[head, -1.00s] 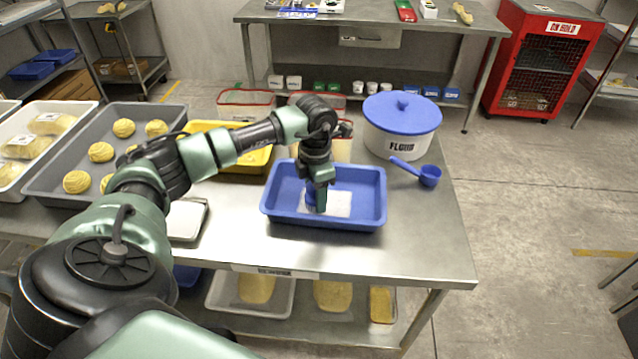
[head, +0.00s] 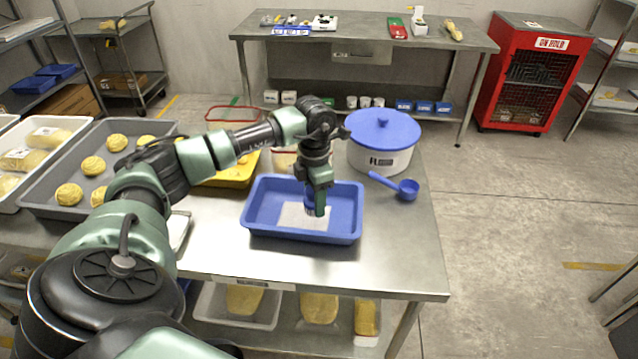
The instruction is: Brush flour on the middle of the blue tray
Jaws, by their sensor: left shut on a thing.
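The blue tray (head: 258,208) stands on the steel table, a little right of its middle. A whitish flour patch (head: 298,215) lies on the middle of its floor. My left gripper (head: 315,207) points down into the tray, over the right part of the patch. It is shut on a small blue thing, apparently the brush, mostly hidden by the fingers. I cannot tell whether its bristles touch the floor. The white flour tub (head: 400,161) with a blue lid stands behind the tray at right. My right gripper is out of view.
A blue scoop (head: 407,190) lies right of the tray. A yellow tray (head: 236,178) stands behind it at left, partly behind my arm. A grey tray (head: 50,205) with several dough balls is farther left. Bare table (head: 390,265) lies in front of the blue tray.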

